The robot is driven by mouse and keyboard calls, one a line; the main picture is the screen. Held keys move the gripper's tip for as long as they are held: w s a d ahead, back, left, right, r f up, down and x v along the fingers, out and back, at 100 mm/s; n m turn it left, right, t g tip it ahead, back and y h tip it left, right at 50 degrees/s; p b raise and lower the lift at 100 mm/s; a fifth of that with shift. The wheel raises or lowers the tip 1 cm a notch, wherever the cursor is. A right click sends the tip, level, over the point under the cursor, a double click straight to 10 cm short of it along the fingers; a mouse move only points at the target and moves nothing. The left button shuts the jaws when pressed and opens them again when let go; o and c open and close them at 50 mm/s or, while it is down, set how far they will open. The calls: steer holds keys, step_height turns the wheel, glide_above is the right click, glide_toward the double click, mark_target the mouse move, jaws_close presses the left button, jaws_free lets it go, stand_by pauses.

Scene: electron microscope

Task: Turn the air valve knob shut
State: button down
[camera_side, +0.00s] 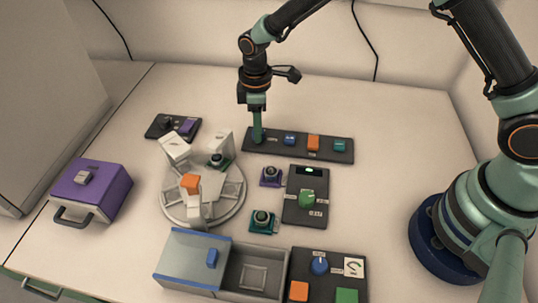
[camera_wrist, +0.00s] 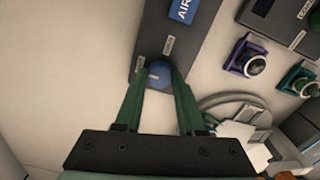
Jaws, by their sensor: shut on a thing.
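A round blue knob (camera_wrist: 158,72) sits at the end of a long dark panel, just past a blue block lettered AIR (camera_wrist: 183,10). Small pale labels lie beside the knob, too small to read. My gripper (camera_wrist: 159,73) points down over the knob with its two green fingers on either side of it, shut on it. In the side view my gripper (camera_side: 257,137) stands at the left end of the dark panel (camera_side: 325,155) and hides the knob there.
The same panel carries blue (camera_side: 290,139), orange (camera_side: 313,143) and teal (camera_side: 339,145) blocks. A white round carousel (camera_side: 177,214), a purple box (camera_side: 92,191) and a glass-lidded tray (camera_side: 195,262) stand nearer. The table behind the panel is clear.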

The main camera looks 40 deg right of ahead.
stand_by(0.4)
steer(key=c, duration=0.5)
jaws_free()
step_height(320, 180, up, 12)
steer(key=shift+r, duration=0.15)
steer(key=s+d+r+m+t, duration=0.3)
steer(key=s+d+r+m, duration=0.35)
steer(key=d+r, duration=0.3)
steer(key=s+d+r+m+t, duration=0.1)
steer(key=s+d+m, duration=0.4)
steer(key=s, duration=0.5)
steer(key=shift+d+t, duration=0.7)
steer(key=shift+t, duration=0.1)
